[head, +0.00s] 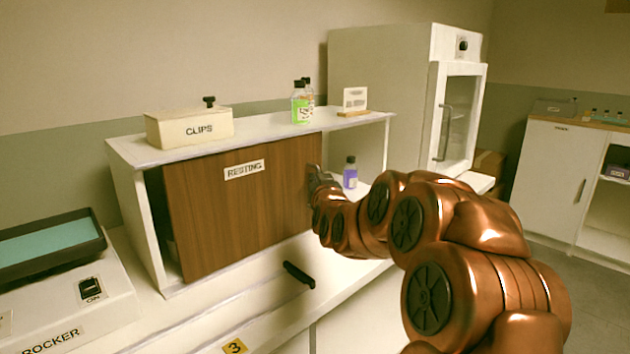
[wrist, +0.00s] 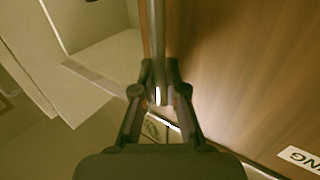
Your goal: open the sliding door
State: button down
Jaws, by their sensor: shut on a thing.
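The sliding door (head: 235,205) is a brown wooden panel labelled RESTING on a white cabinet (head: 125,165). It covers the left and middle of the cabinet front, with a narrow gap at its left and a wider open part at its right. My gripper (head: 317,180) is at the door's right edge. In the wrist view, my gripper (wrist: 158,90) is shut on an upright grey bar handle (wrist: 157,35) beside the wooden door (wrist: 240,70). The handle is hidden by my gripper in the head view.
A purple bottle (head: 350,173) stands in the open right part. A rocker (head: 60,280) stands at left.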

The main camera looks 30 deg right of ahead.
jog(key=c, duration=1.5)
grip_release()
jog(key=shift+s+a, duration=0.1)
jog(key=shift+s, duration=0.05)
jog(key=v, duration=0.7)
jog(key=shift+s+a, duration=0.1)
jog(key=shift+a, duration=0.1)
